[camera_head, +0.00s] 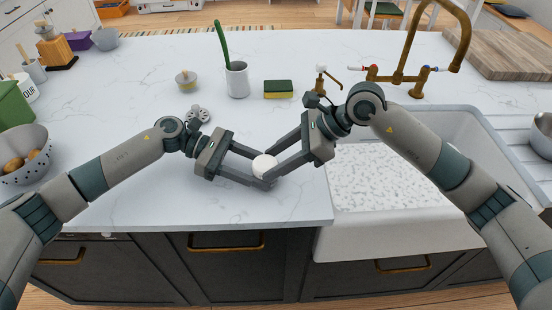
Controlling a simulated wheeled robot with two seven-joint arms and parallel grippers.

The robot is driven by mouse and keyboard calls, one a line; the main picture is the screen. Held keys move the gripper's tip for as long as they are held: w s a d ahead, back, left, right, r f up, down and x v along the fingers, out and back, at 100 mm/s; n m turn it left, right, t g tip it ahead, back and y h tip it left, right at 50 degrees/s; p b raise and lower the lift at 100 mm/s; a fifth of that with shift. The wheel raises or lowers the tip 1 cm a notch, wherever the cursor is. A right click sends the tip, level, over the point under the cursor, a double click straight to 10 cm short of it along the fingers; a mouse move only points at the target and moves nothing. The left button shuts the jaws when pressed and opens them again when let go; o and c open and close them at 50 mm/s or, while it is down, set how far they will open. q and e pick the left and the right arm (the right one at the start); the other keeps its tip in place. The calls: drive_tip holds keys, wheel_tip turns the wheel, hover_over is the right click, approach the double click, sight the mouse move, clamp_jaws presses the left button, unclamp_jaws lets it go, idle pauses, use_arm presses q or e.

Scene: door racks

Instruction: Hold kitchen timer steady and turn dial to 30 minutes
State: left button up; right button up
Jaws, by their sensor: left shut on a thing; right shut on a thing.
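The kitchen timer (264,165) shows as a small round white thing near the front edge of the white counter, left of the sink. My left gripper (257,168) is shut on it from the left. My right gripper (268,172) is shut on it from the right. The fingers of both grippers cover much of the timer's sides. The dial's marks and its setting are too small to tell.
The white sink (385,190) lies just right of the grippers, with a brass tap (400,78) behind it. A sponge (278,89), a white cup (237,80) with a green-handled brush and a small metal item (200,113) stand behind. A colander (25,155) is at the left.

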drive_tip(key=shift+s+a+m+t+h, duration=0.1)
drive_tip(key=shift+s+m+t+h, duration=0.15)
drive_tip(key=shift+m+t, duration=0.7)
drive_tip(key=shift+s+m+t+h, duration=0.25)
drive_tip(key=shift+m+t, duration=0.4)
drive_tip(key=shift+m, duration=0.6)
drive_tip(key=o, duration=1.1)
drive_tip(key=shift+r, duration=0.1)
drive_tip(key=v, duration=1.1)
drive_tip(key=shift+s+d+r, duration=0.1)
drive_tip(key=shift+d+r, duration=0.15)
drive_tip(key=shift+d, duration=0.1)
